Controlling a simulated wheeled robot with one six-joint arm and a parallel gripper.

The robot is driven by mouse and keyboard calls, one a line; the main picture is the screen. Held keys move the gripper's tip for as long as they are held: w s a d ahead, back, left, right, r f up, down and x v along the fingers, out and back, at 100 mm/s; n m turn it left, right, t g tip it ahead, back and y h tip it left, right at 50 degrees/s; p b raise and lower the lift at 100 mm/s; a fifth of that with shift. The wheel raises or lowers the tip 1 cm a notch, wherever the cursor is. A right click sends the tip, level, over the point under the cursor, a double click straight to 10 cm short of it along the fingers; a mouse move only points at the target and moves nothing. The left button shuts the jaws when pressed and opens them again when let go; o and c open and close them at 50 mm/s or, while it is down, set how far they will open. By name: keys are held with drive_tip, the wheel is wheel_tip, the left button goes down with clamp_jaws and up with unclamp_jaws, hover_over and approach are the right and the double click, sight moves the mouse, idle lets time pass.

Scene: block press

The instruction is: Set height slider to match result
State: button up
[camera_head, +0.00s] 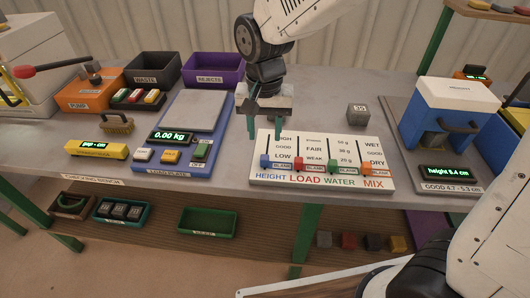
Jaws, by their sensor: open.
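The white slider board (375,183) lies on the table, marked HEIGHT, LOAD, WATER and MIX. Its blue height slider (265,161) is at the far left, low on its track by the LOW and BLANK labels. The HEIGHT column also reads GOOD and HIGH. The press readout (449,172) shows "height 5.4 cm", above a label (452,187) reading GOOD 4.7 - 5.3 cm. My gripper (265,129) is open and empty, pointing down over the board's back left part, behind the blue slider and apart from it.
Red, green and orange sliders (365,169) stand low on the same board. A grey block (357,113) marked 35 sits behind it. The blue-and-white press (455,95) is at right, the load plate (190,110) at left. Bare table lies between board and press.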

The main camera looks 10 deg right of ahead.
sight(265, 157)
drive_tip(key=shift+f, duration=0.25)
wheel_tip(265, 157, down, 7)
drive_tip(key=shift+f, duration=0.2)
